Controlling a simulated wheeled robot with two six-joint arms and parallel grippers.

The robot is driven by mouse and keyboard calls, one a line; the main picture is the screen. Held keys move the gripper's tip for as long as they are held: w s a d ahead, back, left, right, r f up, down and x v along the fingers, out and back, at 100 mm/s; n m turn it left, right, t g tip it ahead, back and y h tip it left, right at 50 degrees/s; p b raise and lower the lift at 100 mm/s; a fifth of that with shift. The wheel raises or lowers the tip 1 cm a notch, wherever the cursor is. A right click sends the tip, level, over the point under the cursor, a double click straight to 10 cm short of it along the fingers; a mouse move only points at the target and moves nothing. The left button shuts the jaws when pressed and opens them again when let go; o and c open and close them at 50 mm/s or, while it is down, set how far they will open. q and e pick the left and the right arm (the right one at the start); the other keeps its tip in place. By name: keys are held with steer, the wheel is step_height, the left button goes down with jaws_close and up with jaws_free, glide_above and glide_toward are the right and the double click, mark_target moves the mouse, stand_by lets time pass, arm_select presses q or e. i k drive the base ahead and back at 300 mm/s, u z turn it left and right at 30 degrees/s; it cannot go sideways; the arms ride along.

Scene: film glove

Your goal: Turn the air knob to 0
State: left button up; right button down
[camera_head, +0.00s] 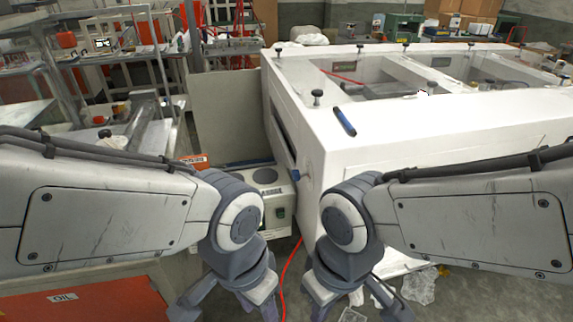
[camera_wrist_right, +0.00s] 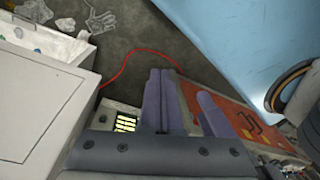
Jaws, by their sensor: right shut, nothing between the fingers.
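No knob with a readable air label or a 0 mark shows. A small blue round part (camera_head: 294,175) sits on the side of the large white glove box; I cannot tell if it is the air knob. My right gripper (camera_wrist_right: 163,80) is shut and empty, its two purple fingers side by side in the wrist view. In the head view it hangs at the bottom, right of centre, apart from the blue part. My left gripper (camera_head: 228,308) hangs at the bottom, left of centre; its fingertips are cut off by the frame edge.
The white glove box (camera_head: 400,125) has several black knobs along its top and a dark blue pen-like object (camera_head: 345,121). A red cable (camera_head: 291,268) and crumpled plastic (camera_head: 420,287) lie on the floor.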

mark_target(296, 177)
steer(key=i, duration=0.2)
steer(key=k, duration=1.05)
steer(key=u, duration=1.05)
steer(key=i, duration=1.7)
steer(key=z, duration=0.7)
